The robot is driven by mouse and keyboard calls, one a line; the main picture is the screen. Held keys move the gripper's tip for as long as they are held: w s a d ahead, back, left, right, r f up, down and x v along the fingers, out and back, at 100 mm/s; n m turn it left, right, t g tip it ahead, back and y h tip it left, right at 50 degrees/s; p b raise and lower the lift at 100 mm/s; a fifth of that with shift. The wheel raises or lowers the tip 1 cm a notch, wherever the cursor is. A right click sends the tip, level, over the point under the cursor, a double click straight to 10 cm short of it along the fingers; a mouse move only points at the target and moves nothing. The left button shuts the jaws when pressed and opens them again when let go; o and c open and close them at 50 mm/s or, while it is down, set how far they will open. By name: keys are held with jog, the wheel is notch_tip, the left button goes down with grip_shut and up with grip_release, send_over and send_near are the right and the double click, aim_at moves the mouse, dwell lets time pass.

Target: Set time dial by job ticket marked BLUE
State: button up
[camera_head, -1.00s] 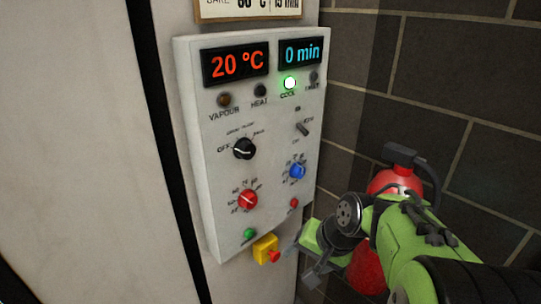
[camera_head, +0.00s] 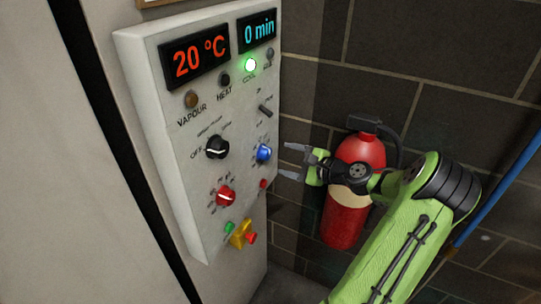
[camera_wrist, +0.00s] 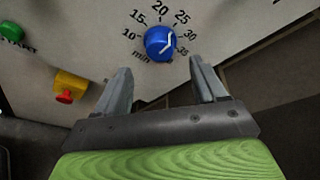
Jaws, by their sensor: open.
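The blue time dial (camera_head: 263,153) sits on the right side of the white control panel (camera_head: 150,110). In the wrist view the blue dial (camera_wrist: 160,43) has marks around it reading min, 10, 15, 20, 25, 30 and 35. Its white pointer line is bent-looking and hard to read. The cyan display (camera_head: 258,31) reads 0 min. My gripper (camera_head: 288,161) is open and empty, just right of the dial. In the wrist view its fingers (camera_wrist: 166,86) stand apart, short of the dial. The job ticket's text is out of view; only a frame edge shows at the top.
A red dial (camera_head: 226,196), a black selector (camera_head: 217,147), a green button (camera_head: 229,228) and a yellow-red stop button (camera_head: 242,234) share the panel. The temperature display (camera_head: 195,55) reads 20 °C. A red fire extinguisher (camera_head: 341,220) stands behind my arm by the brick wall.

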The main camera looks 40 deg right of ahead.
aim_at(269, 155)
jog(key=x, duration=0.7)
jog(key=shift+s, duration=0.1)
jog(key=shift+c, duration=0.5)
jog(key=c, duration=1)
